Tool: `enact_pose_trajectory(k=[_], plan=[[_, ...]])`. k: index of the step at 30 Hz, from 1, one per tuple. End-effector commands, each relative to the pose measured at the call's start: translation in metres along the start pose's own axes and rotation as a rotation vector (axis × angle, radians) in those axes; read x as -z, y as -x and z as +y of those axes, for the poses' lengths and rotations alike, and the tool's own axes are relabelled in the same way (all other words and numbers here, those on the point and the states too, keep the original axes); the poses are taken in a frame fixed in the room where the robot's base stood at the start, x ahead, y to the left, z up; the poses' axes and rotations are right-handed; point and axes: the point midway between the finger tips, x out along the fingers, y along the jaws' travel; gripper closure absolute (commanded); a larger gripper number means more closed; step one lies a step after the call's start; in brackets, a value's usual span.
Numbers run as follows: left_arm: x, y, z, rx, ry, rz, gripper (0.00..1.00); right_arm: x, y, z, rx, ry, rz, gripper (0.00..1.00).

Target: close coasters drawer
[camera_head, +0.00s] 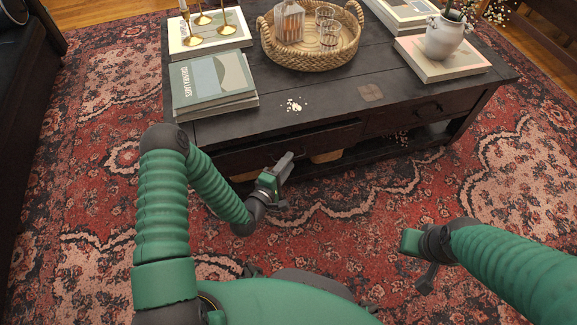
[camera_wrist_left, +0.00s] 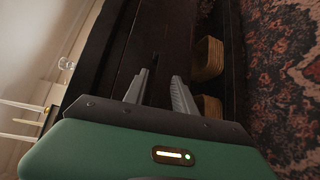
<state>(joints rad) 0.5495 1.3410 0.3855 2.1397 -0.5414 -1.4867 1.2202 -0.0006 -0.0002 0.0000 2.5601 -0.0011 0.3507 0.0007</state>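The dark wooden coffee table (camera_head: 330,112) has two drawers along its near side. The left drawer front (camera_head: 325,138) appears to stand out slightly, with a dark gap under the tabletop edge. The right drawer (camera_head: 425,109) looks flush and has a small knob. My left gripper (camera_head: 287,163) is just in front of the left drawer, near its middle. In the left wrist view the two fingers (camera_wrist_left: 160,88) are apart with nothing between them, pointing at the dark wood; contact cannot be told. My right gripper (camera_head: 412,258) hangs over the rug, away from the table; its fingers are unclear.
The tabletop holds stacked books (camera_head: 212,82), a woven tray (camera_head: 312,52) with glasses, brass candle holders (camera_head: 225,25), a white vase (camera_head: 444,38) and white crumbs (camera_head: 294,105). Baskets (camera_wrist_left: 208,58) sit below. The patterned rug (camera_head: 345,215) in front is clear.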

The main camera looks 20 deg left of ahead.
Motion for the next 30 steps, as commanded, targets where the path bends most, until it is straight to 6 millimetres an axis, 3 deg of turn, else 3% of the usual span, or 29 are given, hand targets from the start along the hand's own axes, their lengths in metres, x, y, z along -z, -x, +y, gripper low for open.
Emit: enact_pose_trajectory(k=[3,11,18,30], plan=[[0.0001,-0.009,-0.0004,-0.001,0.001,-0.001,0.68,-0.0011,-0.0051,0.0001,0.0,-0.001,0.0,1.0],[0.0001,-0.0101,0.0009,0.0,0.002,0.0,0.69,-0.0008,-0.0041,0.0001,0.0,-0.001,0.001,1.0],[0.0001,-0.0098,0.0005,0.001,0.002,0.0,1.0,-0.0008,-0.0042,0.0001,0.0,-0.001,0.001,1.0],[-0.0002,-0.0095,-0.0008,0.004,0.002,-0.001,1.0,-0.0009,-0.0044,0.0001,0.0,-0.001,0.0,1.0]])
